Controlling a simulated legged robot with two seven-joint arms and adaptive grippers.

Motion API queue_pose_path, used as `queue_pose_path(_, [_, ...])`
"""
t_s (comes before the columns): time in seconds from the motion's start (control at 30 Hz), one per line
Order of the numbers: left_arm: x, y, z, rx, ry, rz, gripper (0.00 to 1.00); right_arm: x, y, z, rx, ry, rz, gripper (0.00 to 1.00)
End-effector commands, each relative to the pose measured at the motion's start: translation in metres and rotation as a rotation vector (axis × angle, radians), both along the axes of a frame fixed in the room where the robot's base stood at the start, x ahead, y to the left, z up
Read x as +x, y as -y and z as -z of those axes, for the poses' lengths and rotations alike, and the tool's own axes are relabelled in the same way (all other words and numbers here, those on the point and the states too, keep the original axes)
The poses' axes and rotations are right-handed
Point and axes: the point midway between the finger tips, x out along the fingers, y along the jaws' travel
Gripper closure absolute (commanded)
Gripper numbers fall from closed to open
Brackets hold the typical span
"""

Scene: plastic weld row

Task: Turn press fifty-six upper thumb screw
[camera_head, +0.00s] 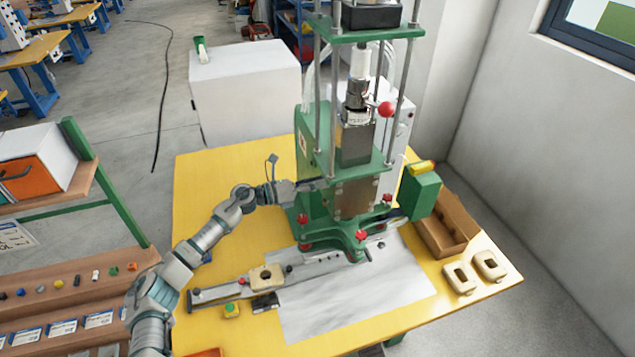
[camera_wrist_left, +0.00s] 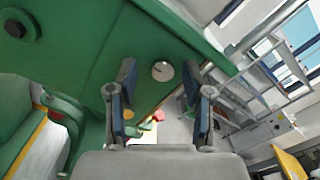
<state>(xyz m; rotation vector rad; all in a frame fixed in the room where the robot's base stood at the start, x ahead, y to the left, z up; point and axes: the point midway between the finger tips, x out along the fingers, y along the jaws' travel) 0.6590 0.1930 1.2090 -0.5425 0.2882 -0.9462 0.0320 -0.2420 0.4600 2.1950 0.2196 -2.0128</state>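The green press (camera_head: 345,170) stands on the yellow table, with a steel block and rods in its frame. My left gripper (camera_head: 318,184) reaches the left side of the press at mid height, its tips partly lost against it. In the left wrist view my left gripper (camera_wrist_left: 164,78) is open, with a gap between its two fingers. A small round pale disc with a dark mark (camera_wrist_left: 162,71), perhaps a screw head, shows on the green plate beyond the gap. I cannot tell if it is the upper thumb screw. Red knobs (camera_head: 361,235) sit at the press base. My right gripper is not in view.
The yellow table (camera_head: 215,200) is bare at its left. A metal bar with a beige part (camera_head: 266,277) lies in front of the press. A brown open box (camera_head: 447,228) and two beige rings (camera_head: 460,278) are at the right. A shelf rack (camera_head: 110,190) stands left.

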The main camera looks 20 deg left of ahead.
Motion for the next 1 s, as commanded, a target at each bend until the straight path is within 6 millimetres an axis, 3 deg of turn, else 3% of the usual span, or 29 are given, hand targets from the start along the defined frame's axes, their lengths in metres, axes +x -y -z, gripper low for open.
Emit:
queue_pose_path(0.03, [0.000,0.000,0.000,0.000,0.000,0.000,0.62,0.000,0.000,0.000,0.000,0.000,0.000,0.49])
queue_pose_path(0.2, [0.000,-0.001,0.000,0.000,0.000,-0.001,1.00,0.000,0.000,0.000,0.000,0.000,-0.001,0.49])
queue_pose_path(0.53, [0.001,-0.001,-0.002,-0.071,-0.107,-0.002,1.00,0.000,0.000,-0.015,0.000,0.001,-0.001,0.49])
queue_pose_path(0.77, [0.001,-0.001,0.001,-0.078,-0.117,-0.002,1.00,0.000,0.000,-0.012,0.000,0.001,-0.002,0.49])
queue_pose_path(0.8, [0.001,-0.001,0.001,-0.078,-0.117,-0.002,0.69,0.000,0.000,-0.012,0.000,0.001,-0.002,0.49])
queue_pose_path(0.87, [0.001,-0.001,0.001,-0.078,-0.117,-0.002,0.54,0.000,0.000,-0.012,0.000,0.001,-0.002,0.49])
queue_pose_path(0.9, [0.001,-0.001,0.001,-0.078,-0.117,-0.002,0.49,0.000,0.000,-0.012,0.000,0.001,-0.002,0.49])
queue_pose_path(1.0, [0.001,-0.001,0.001,-0.078,-0.116,-0.001,0.49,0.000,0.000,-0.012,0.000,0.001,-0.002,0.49])
